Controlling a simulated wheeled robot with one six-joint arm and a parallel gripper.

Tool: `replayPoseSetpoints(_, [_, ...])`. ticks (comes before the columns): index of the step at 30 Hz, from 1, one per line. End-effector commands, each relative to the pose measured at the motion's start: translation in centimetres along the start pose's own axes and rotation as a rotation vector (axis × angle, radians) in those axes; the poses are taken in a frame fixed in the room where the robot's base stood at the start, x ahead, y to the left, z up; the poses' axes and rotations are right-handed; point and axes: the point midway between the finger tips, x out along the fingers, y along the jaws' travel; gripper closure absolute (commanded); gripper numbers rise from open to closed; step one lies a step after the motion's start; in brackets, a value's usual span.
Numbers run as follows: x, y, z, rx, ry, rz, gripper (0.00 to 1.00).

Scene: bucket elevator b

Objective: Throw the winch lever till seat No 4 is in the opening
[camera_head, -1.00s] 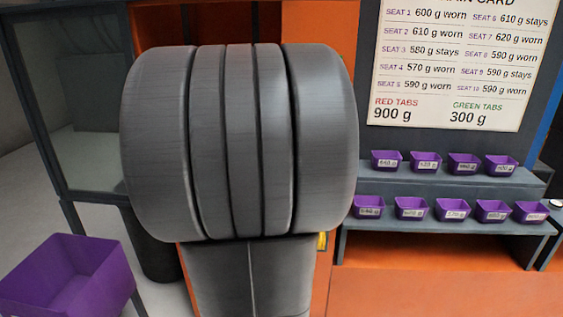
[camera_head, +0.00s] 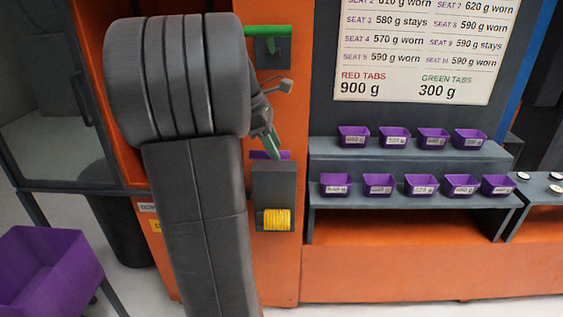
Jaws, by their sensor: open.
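A green bar (camera_head: 265,31) on a dark bracket sits at the upper part of the orange panel; it may be the winch lever, but its left end is hidden behind my arm. My gripper (camera_head: 272,145) is below it, partly hidden by my arm, pointing down and apart from the bar. It is open and I see nothing in it. A purple strip (camera_head: 284,154) shows just behind the gripper tip, above a grey box (camera_head: 273,183). I cannot read a seat number there. A yellow wound drum (camera_head: 277,220) sits at the box's lower end.
A card (camera_head: 428,45) lists seat weights. Several labelled purple buckets (camera_head: 433,140) stand on a two-step grey shelf (camera_head: 478,150) at right. A larger purple bin (camera_head: 45,270) is lower left, near a glass-sided cabinet (camera_head: 50,130). My arm covers much of the panel.

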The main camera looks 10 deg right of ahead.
Motion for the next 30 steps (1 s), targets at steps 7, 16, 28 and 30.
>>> replayPoseSetpoints(7, [4.2, 0.0, 0.0, 0.001, -0.001, -0.002, 0.57])
replayPoseSetpoints(16, [5.5, 0.0, 0.0, 0.001, 0.000, 0.000, 0.57])
replayPoseSetpoints(28, [5.4, 0.0, 0.0, 0.001, 0.000, 0.000, 1.00])
replayPoseSetpoints(30, [5.4, 0.0, 0.0, 0.001, 0.000, 0.000, 1.00])
